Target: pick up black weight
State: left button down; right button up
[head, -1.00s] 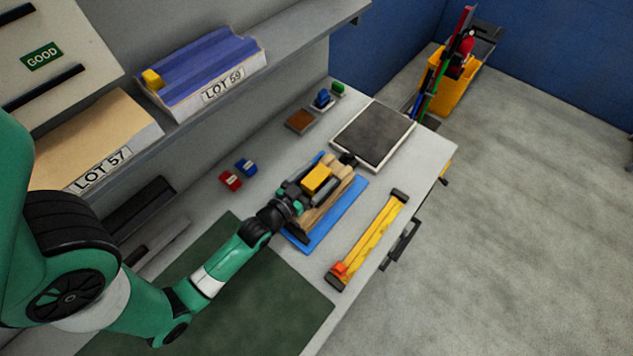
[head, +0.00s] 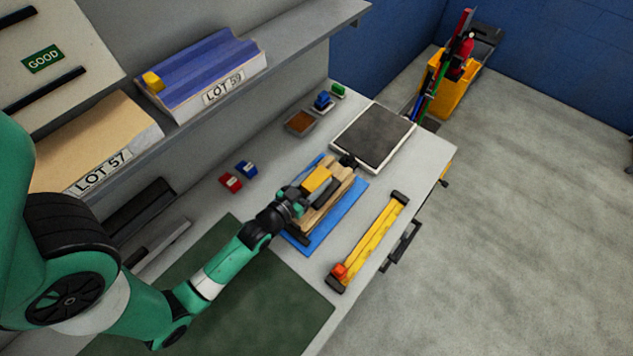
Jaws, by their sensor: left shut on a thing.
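A wooden sandwich panel (head: 338,201) lies on a blue mat (head: 323,236) on the grey bench. A yellow block (head: 316,179) rests on top of it. A small dark piece, which looks like the black weight (head: 325,190), is beside the yellow block on the panel. My left gripper (head: 299,198) reaches in from the lower left, low over the near end of the panel. It is shut on what looks like the black weight; its fingers and wrist hide much of the grip. My right gripper is not in view.
A yellow level-like bar (head: 372,243) lies to the right near the bench edge. A dark plate (head: 373,136) sits behind the panel. Red (head: 231,182) and blue (head: 246,168) pieces lie to the left. A shelf with lot trays (head: 202,80) overhangs the left side.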

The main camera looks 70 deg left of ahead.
pick_arm(q)
jog(key=shift+w+r, duration=0.1)
jog(key=shift+r, duration=0.2)
jog(key=shift+r+p, duration=0.45)
jog(key=shift+r, duration=0.5)
jog(key=s+d+r, duration=0.9)
jog(key=d+r, duration=0.1)
jog(key=shift+d+r, duration=0.35)
jog(key=shift+r, duration=0.05)
jog(key=shift+s, duration=0.1)
